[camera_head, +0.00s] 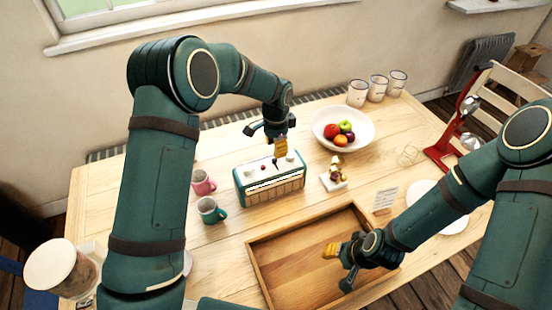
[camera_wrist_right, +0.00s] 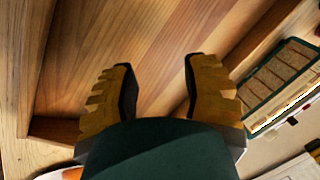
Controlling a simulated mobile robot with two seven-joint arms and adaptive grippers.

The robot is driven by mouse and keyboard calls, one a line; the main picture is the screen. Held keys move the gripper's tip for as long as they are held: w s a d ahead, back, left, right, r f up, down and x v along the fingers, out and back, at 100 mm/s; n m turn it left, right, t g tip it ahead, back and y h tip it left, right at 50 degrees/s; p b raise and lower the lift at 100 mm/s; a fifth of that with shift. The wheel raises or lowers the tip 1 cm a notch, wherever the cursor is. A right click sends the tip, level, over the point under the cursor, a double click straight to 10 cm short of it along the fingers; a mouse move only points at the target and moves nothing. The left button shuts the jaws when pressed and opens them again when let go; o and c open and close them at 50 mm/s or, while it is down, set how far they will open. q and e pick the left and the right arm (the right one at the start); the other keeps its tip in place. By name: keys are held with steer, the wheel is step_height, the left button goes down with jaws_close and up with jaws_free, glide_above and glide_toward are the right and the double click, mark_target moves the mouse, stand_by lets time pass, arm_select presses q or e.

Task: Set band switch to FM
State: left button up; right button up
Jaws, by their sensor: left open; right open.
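A teal and cream radio (camera_head: 270,184) stands upright on the table, with small knobs or switches along its top. The radio also shows at the right edge of the right wrist view (camera_wrist_right: 283,85). The band switch itself is too small to make out for certain. My left gripper (camera_head: 279,150) is open just above the back of the radio's top, fingers pointing down; I cannot tell whether it touches. My right gripper (camera_head: 338,265) is open and empty over the wooden tray (camera_head: 262,272); its two yellow fingers stand apart in the right wrist view (camera_wrist_right: 160,95).
A pink mug (camera_head: 203,183) and a teal mug (camera_head: 210,210) stand left of the radio. A fruit bowl (camera_head: 358,116), several cream canisters (camera_head: 377,88) and a small figurine (camera_head: 334,178) are behind or right. A red stand (camera_head: 450,137) is at far right.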

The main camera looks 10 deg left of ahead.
mark_target(270, 179)
arm_select(q)
step_height(270, 179, down, 6)
stand_by(0.5)
jaws_close()
